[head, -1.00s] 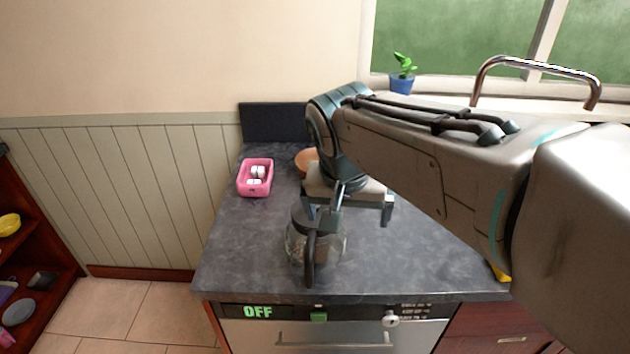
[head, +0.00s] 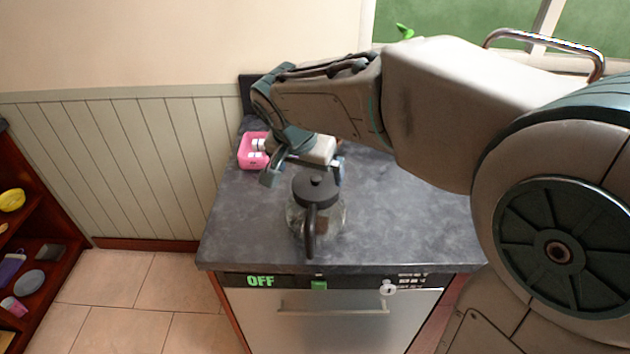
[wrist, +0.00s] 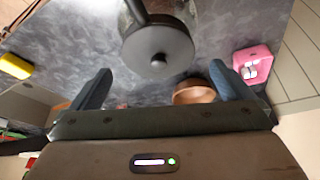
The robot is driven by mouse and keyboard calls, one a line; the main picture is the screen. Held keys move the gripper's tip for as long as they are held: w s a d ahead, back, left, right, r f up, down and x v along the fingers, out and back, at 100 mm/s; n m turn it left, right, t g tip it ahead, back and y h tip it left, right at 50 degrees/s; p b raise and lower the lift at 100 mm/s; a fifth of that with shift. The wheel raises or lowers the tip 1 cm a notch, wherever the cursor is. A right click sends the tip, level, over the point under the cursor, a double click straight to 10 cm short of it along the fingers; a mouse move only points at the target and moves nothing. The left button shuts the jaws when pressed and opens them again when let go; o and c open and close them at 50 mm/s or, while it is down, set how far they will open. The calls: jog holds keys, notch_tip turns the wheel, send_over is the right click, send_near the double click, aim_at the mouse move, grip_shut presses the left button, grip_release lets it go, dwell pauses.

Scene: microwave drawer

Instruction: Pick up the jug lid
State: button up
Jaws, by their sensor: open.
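The jug lid (head: 316,186) is dark, round and has a small knob. It sits on top of the glass jug (head: 335,222), which stands upright on the grey counter with its dark handle toward the front. In the wrist view the lid (wrist: 158,55) is ahead of the fingers, near the middle. My gripper (head: 306,178) is open and empty, just behind the lid in the head view, apart from it as far as I can tell.
A pink container (head: 251,151) with white items is at the counter's back left. An orange-brown bowl (wrist: 194,92) and a yellow object (wrist: 16,66) show in the wrist view. A potted plant (head: 404,32) is by the window. Counter right of the jug is clear.

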aim_at(314, 180)
jog(key=p+x, duration=0.1)
jog(key=x, duration=0.4)
jog(key=shift+w+d+r, duration=0.15)
jog(key=c, duration=0.7)
jog(key=shift+r, duration=0.1)
